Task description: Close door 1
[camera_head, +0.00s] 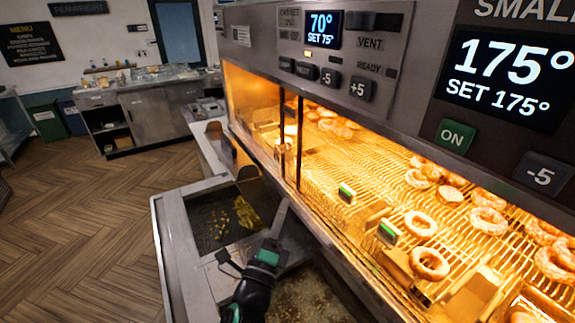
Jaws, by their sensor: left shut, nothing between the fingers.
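The lit warming cabinet (375,105) runs from the centre to the right. A glass door panel (255,108) with dark upright edges and a small handle (283,150) covers its left part. To the right of that panel the front looks open, with the wire racks exposed. I cannot read a number on the door, so I cannot tell for sure which is door 1. My left gripper (268,250) is shut and empty, below the cabinet front and apart from the door handle, over the fryer. My right gripper is not in view.
Ring doughnuts (428,262) and small tags (389,233) sit on the wire racks (355,190). A fryer vat (222,222) with yellow pieces lies left of my gripper. A counter (150,108) stands at the back left. The wooden floor (80,225) is clear.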

